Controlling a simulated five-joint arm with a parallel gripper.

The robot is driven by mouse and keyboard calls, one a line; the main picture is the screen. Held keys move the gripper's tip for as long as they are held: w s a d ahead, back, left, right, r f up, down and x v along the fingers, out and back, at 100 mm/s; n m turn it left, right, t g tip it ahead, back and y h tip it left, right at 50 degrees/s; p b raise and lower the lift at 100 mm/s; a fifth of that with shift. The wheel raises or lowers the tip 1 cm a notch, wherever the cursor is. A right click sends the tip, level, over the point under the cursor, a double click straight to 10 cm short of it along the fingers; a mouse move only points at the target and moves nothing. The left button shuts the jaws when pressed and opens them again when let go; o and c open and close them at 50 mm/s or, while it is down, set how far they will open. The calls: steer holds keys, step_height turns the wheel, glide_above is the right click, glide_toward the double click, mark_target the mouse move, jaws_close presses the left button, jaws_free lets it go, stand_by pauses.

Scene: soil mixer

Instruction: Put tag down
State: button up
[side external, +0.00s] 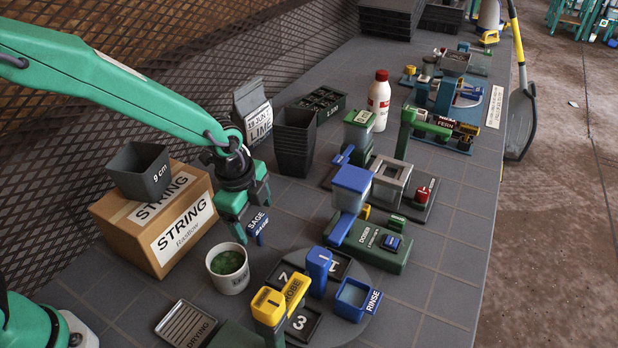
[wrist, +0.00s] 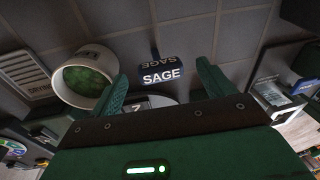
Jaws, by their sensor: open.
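The blue tag (side external: 258,226) with white SAGE lettering shows at my gripper's fingers in the side view, partly hidden by them. In the wrist view the tag (wrist: 162,74) appears between and just beyond the two fingertips, with a narrow blue part at its far side. My gripper (side external: 249,229) is open, with its green fingers pointing down beside the tag. In the wrist view the fingers (wrist: 160,84) are spread wide, with a visible gap on each side of the tag. I cannot tell whether the tag touches the bench.
A white mug (side external: 228,282) with green contents stands close by at the front left; it also shows in the wrist view (wrist: 97,101). The STRING box (side external: 130,222) stands left. A round base with numbered plates (side external: 303,324) and a yellow-topped post (side external: 268,304) lies front right.

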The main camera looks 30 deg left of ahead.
mark_target(256, 219)
steer(key=shift+f, duration=0.1)
steer(key=shift+w+d+f, duration=0.1)
steer(key=shift+w+f, duration=0.1)
steer(key=shift+f, duration=1.05)
steer(key=shift+w+d+f, duration=0.1)
steer(key=shift+w+f, duration=0.1)
steer(key=shift+f, duration=1)
steer(key=shift+c, duration=0.4)
steer(key=c, duration=1)
steer(key=shift+c, duration=0.2)
steer(key=shift+r, duration=0.1)
steer(key=shift+r, duration=0.75)
step_height(256, 219, up, 2)
steer(key=shift+r, duration=0.15)
steer(key=s+d+r, duration=0.2)
steer(key=s, duration=0.1)
steer(key=s+d+r, duration=0.2)
steer(key=s, duration=0.1)
steer(key=s+d+r, duration=0.3)
steer(key=shift+s, duration=0.2)
